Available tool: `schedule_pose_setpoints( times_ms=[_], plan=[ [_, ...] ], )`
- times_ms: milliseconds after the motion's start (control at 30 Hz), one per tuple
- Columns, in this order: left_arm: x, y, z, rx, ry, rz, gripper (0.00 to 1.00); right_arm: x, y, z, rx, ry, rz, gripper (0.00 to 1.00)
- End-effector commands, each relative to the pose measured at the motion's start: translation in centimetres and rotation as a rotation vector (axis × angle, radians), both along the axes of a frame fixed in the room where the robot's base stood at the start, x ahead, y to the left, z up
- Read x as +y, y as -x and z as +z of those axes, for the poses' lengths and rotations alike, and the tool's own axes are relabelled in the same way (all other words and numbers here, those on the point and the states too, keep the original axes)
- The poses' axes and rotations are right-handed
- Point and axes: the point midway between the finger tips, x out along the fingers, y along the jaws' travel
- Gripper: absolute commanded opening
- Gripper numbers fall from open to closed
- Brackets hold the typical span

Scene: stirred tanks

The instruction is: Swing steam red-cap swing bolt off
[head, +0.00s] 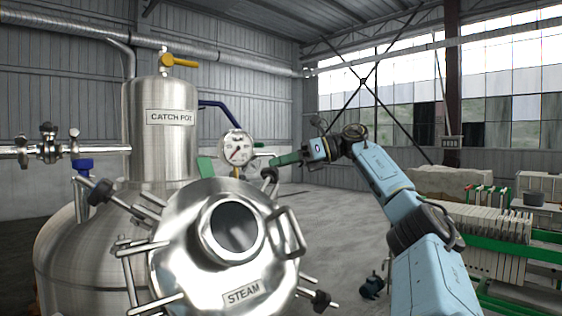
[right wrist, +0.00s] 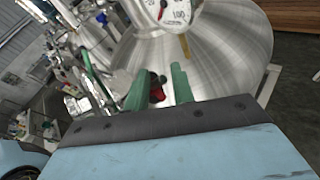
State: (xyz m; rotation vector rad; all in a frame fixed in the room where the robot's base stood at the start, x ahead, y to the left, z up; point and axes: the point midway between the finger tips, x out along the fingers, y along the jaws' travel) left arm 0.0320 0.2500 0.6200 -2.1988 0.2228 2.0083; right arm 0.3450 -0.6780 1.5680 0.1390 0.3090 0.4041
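The round steel lid (head: 172,262) with its STEAM label and sight glass (head: 236,231) sits on the tank, with swing bolts around its rim. My right gripper (head: 272,161) is at the lid's upper right edge, beside a dark-looking bolt knob (head: 270,174). In the right wrist view a red cap (right wrist: 157,91) lies between the two green fingers of my right gripper (right wrist: 159,82). The fingers stand apart, with a gap beside the cap. The cap's lower part is hidden behind the gripper body. My left gripper is not in view.
A pressure gauge (head: 237,148) stands close to the left of my right gripper. The CATCH POT vessel (head: 160,150) with a yellow valve handle (head: 179,61) rises behind the lid. A grab handle (head: 289,232) sticks out of the lid. A plate stack (head: 497,232) stands far right.

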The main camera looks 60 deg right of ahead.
Motion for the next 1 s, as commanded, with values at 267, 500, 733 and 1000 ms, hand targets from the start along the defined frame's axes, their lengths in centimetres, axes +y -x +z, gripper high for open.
schedule_pose_setpoints(
  times_ms=[267, 500, 733, 1000],
  plan=[
    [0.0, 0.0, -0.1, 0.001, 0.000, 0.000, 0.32, 0.3, -0.3, -1.2, 0.034, 0.007, 0.014, 0.32],
    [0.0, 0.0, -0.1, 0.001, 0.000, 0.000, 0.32, 0.2, -0.2, -1.1, 0.034, 0.008, 0.015, 0.32],
    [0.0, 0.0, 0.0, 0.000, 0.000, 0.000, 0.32, -1.0, 2.3, -0.1, 0.031, 0.008, 0.006, 0.32],
    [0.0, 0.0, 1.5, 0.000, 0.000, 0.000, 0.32, -3.7, 7.7, 2.3, 0.015, 0.001, -0.001, 0.32]
  ],
)
